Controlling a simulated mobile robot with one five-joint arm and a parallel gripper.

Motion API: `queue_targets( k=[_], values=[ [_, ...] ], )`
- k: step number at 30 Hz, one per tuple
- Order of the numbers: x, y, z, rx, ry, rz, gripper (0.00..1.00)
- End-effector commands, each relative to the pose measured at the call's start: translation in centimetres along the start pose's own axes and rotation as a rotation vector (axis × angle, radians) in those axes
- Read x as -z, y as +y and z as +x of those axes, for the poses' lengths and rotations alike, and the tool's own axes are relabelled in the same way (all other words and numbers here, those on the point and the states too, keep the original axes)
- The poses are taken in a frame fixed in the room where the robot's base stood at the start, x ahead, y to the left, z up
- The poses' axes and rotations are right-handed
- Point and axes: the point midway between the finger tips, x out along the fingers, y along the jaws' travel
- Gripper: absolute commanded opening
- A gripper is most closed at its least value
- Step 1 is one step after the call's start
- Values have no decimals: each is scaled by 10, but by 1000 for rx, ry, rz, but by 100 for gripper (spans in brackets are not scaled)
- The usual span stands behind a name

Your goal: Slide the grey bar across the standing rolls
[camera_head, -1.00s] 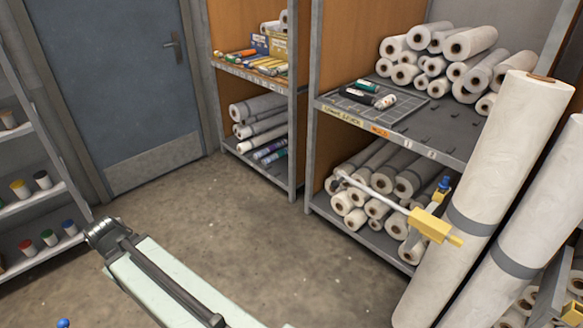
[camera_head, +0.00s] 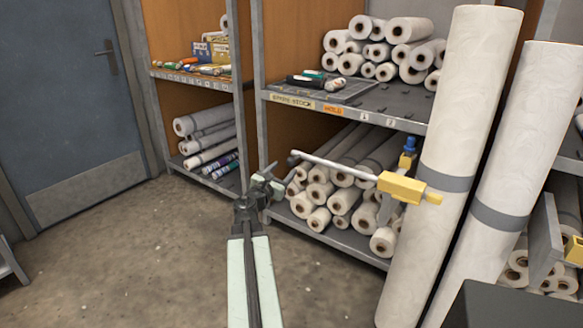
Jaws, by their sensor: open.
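The grey bar (camera_head: 335,166) is a thin pale rod, roughly level and slanting slightly down to the right, in front of the shelf unit. Its left end has a small dark tip. Its right end runs into a yellow block (camera_head: 401,188) with a blue knob (camera_head: 410,146) above it. The block is beside the left standing roll (camera_head: 462,110), a tall white roll with a grey band. A second standing roll (camera_head: 520,150) leans to its right. My gripper (camera_head: 272,181) is open and empty, left of and a little below the bar's left end in the picture.
Shelves behind the bar hold many lying rolls (camera_head: 340,195), with more rolls and a cutting mat (camera_head: 340,90) above. A shelf post (camera_head: 250,95) stands behind my gripper. A flat grey plate (camera_head: 543,240) and another yellow block (camera_head: 574,250) are at right. The floor (camera_head: 130,255) at left is clear.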

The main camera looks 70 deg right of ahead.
Motion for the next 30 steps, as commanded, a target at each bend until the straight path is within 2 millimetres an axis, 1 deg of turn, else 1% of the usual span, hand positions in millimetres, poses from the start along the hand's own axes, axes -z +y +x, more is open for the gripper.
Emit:
queue_targets(
  k=[5, 9, 12, 15, 21, 23, 24, 26, 27, 30],
  values=[
    [0, 1, 26, 2, 0, 3, 55],
    [0, 2, 53, 3, 1, 4, 55],
    [1, 2, 68, 1, 1, 4, 55],
    [1, 2, 74, 1, 1, 4, 55],
    [0, 1, 73, 0, 2, 5, 55],
    [1, 1, 73, 0, 2, 5, 38],
    [1, 1, 73, 0, 2, 5, 27],
    [1, 1, 73, 0, 2, 5, 11],
    [1, 1, 73, 0, 2, 5, 0],
    [1, 2, 73, 0, 2, 5, 0]
  ],
)
